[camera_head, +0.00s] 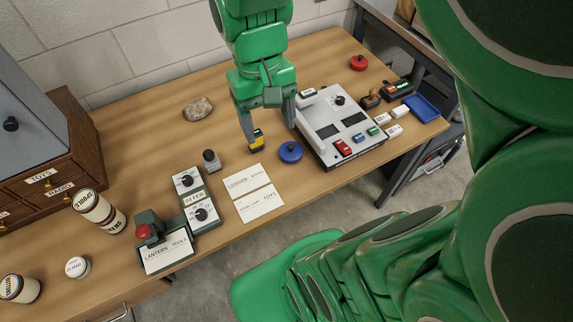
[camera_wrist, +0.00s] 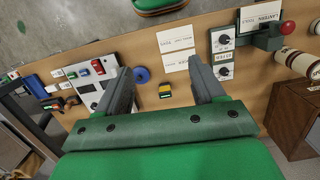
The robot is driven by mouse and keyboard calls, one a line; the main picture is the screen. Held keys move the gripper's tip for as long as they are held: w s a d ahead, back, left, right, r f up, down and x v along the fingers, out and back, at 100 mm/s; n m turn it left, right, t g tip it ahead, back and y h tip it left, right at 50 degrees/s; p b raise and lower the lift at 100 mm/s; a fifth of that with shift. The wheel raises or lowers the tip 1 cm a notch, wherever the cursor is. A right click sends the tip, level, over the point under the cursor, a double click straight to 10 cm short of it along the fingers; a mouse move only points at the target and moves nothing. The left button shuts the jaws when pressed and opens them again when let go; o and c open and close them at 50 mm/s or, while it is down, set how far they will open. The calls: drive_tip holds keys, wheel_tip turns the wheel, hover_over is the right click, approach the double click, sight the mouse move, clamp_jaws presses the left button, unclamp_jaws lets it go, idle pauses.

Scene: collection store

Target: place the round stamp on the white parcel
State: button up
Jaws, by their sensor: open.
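My gripper (camera_head: 269,137) is open above the table, with nothing between its fingers; both fingers also show in the wrist view (camera_wrist: 161,70). A brown-handled stamp (camera_head: 372,98) stands at the right, beyond the grey device; I cannot tell whether its base is round. A small dark cylinder with a knob (camera_head: 211,160) stands left of my gripper. Several small white blocks lie near the blue tray, one of them (camera_head: 394,131) at the front; I cannot tell which is the white parcel. My gripper is left of the stamp and the blocks.
A yellow-and-black block (camera_head: 257,140) is by the left fingertip, and a blue knobbed disc (camera_head: 290,152) is close by. The grey device (camera_head: 318,122) stands between my gripper and the blue tray (camera_head: 421,107). White cards (camera_head: 242,180) lie in front. The table's back left is mostly clear.

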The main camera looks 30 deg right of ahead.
drive_tip(key=s+f, duration=0.3)
drive_tip(key=s, duration=0.5)
drive_tip(key=shift+s+a+n, duration=0.3)
drive_tip(key=shift+s+a, duration=0.05)
drive_tip(key=shift+a, duration=0.05)
